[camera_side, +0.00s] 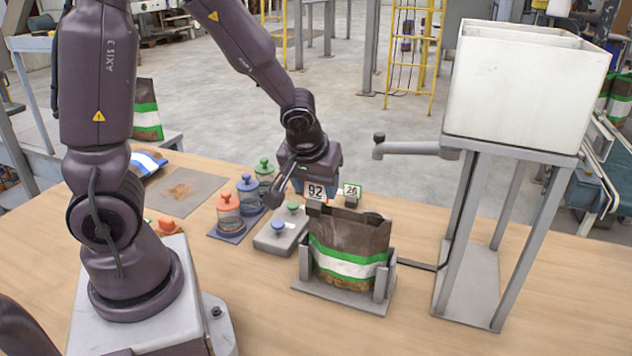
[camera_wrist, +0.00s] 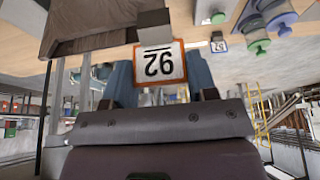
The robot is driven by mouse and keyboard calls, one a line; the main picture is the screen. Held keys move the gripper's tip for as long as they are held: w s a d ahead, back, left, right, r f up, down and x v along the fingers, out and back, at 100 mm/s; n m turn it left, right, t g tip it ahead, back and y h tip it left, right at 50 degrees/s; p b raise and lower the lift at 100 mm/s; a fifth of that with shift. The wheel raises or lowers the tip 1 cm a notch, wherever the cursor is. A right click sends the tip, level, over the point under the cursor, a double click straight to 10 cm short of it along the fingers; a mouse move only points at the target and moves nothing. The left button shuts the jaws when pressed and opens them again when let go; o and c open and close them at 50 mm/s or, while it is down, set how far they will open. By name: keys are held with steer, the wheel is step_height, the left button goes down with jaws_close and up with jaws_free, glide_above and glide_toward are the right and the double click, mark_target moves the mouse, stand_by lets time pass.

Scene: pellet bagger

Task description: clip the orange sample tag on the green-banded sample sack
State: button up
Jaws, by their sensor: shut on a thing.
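The orange-edged sample tag (camera_side: 315,191), marked 92, is held by my gripper (camera_side: 309,178), which is shut on it. In the wrist view the tag (camera_wrist: 160,65) appears upside down between the blue-grey fingers (camera_wrist: 160,88), with a dark grey clip (camera_wrist: 153,27) on its far end. The green-banded sample sack (camera_side: 348,250) stands upright in a grey holder (camera_side: 342,299). The tag and clip are at the sack's upper left corner in the side view. The sack (camera_wrist: 88,22) lies right beside the clip in the wrist view; whether the clip grips its edge I cannot tell.
Jars with orange (camera_side: 228,205), blue (camera_side: 248,187) and green lids (camera_side: 264,168) and a grey block with knobs (camera_side: 280,239) are to the left. A white hopper (camera_side: 525,90) on a frame stands right, near a grey spout arm (camera_side: 415,148).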

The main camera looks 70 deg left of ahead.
steer(key=shift+s+d+f, duration=0.15)
steer(key=shift+s+f, duration=0.05)
steer(key=shift+f, duration=0.05)
steer(key=o, duration=1.3)
steer(key=shift+r, duration=0.1)
steer(key=shift+c, duration=0.2)
steer(key=shift+w, duration=0.1)
steer(key=shift+r, duration=0.15)
steer(key=shift+r, duration=0.3)
steer(key=v, duration=1.2)
